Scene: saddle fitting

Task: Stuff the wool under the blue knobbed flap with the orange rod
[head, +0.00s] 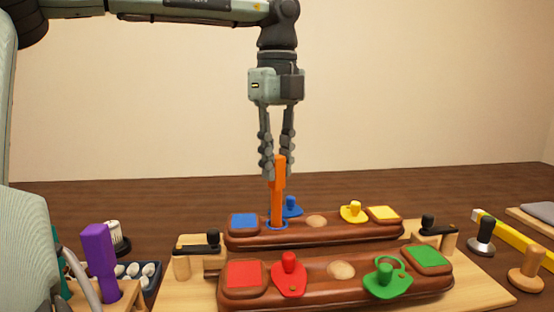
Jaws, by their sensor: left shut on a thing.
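My left gripper (277,166) comes down from above and is shut on the upper part of the orange rod (277,200). The rod stands upright, with its lower end at a blue ring (269,226) on the rear brown panel. I cannot tell how deep the tip sits. The blue knobbed flap (291,207) lies just behind and right of the rod, beside the ring. A blue square patch (243,221) is to the left. Several white tufts, perhaps wool, sit in a dark tray (154,275) at left. No wool shows at the ring. My right gripper is out of view.
The front panel (335,290) carries red (289,274) and green (387,282) knobbed flaps. A yellow flap (353,212) is on the rear panel. Black-handled clamps (200,250) (432,228) flank the panels. A purple-handled tool (99,250) stands at left; a yellow bar (512,240) lies right.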

